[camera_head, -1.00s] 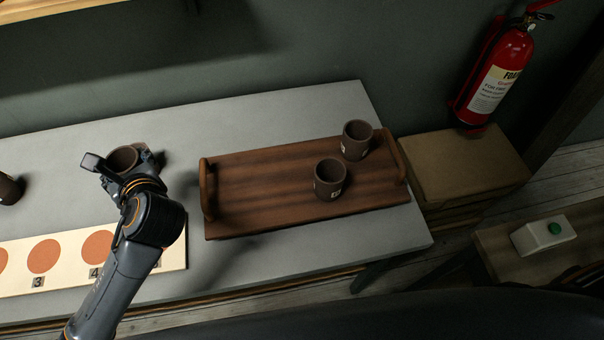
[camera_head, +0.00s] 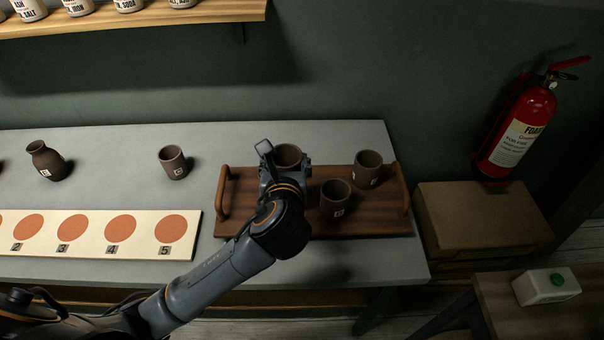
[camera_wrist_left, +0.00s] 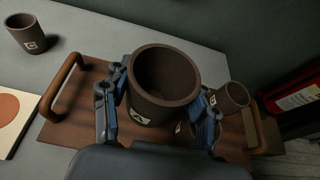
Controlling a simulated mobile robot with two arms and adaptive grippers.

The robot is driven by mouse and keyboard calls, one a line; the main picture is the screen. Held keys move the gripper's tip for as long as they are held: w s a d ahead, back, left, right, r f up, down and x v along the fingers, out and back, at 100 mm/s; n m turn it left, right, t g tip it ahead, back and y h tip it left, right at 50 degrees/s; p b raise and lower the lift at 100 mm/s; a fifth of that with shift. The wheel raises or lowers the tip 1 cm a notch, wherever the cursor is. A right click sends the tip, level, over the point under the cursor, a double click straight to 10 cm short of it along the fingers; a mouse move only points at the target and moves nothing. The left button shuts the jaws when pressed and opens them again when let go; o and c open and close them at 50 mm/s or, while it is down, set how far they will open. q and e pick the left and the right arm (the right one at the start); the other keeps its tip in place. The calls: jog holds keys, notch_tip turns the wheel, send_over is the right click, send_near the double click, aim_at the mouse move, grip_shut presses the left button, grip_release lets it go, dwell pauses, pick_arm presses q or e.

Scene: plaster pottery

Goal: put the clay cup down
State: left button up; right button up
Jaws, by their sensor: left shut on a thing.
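My left gripper (camera_head: 286,162) is shut on a brown clay cup (camera_head: 288,154), which is upright over the left half of the wooden tray (camera_head: 380,216). In the left wrist view, the fingers (camera_wrist_left: 160,106) grip both sides of the held cup (camera_wrist_left: 166,85), which has a white tag on its front. I cannot tell whether its base touches the tray; the gripper and cup hide that spot. Two other cups stand on the tray's right half, one nearer (camera_head: 335,198) and one farther back (camera_head: 367,170). My right gripper is not in view.
Another brown cup (camera_head: 173,162) and a brown vase (camera_head: 47,160) stand on the grey table (camera_head: 110,145) at left. A numbered board with orange discs (camera_head: 94,238) lies in front of them. The tray has raised handles (camera_head: 223,192) at both ends. A cardboard box (camera_head: 482,214) is at right.

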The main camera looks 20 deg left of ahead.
aim_at(288, 157)
pick_arm(q)
jog(key=x, duration=0.5)
jog(key=shift+w+d, duration=0.1)
jog(key=shift+d, duration=0.15)
jog(key=shift+w+a+f, duration=0.1)
jog(key=shift+w+f, duration=0.6)
jog(key=shift+f, duration=0.8)
jog(key=shift+w+a+f, duration=0.1)
jog(key=shift+w+f, duration=0.6)
jog(key=shift+f, duration=0.75)
jog(key=shift+w+a+f, duration=0.1)
jog(key=shift+w+f, duration=0.65)
jog(key=shift+f, duration=0.75)
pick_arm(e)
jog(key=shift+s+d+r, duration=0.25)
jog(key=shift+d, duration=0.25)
pick_arm(q)
jog(key=shift+d, duration=0.1)
jog(key=o, duration=1.3)
jog(key=shift+f, duration=0.15)
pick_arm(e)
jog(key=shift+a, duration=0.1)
pick_arm(q)
jog(key=v, duration=1.2)
jog(key=shift+s, duration=0.1)
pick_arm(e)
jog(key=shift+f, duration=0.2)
